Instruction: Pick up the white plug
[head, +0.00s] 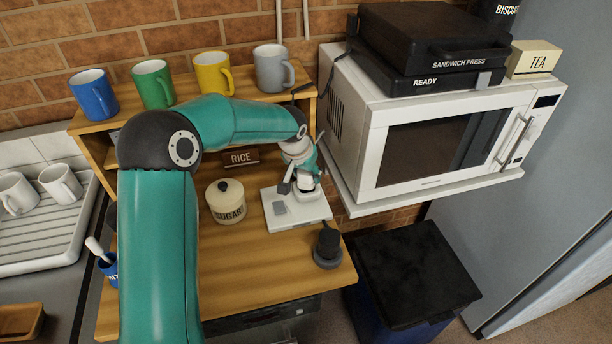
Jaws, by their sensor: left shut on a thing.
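My left gripper (306,184) reaches over the wooden counter from the left and points down at a white flat plate (310,215) with a small grey square on it. The gripper is shut on a small white thing, which seems to be the white plug; the fingers hide most of it. I cannot tell whether it touches the plate. My right gripper is not in view.
A sugar jar (226,203) stands left of the plate, and a dark round object (327,248) in front of it. A white microwave (440,135) is close on the right. Several mugs stand on the shelf (190,106) behind. A black-lidded bin (415,270) is below right.

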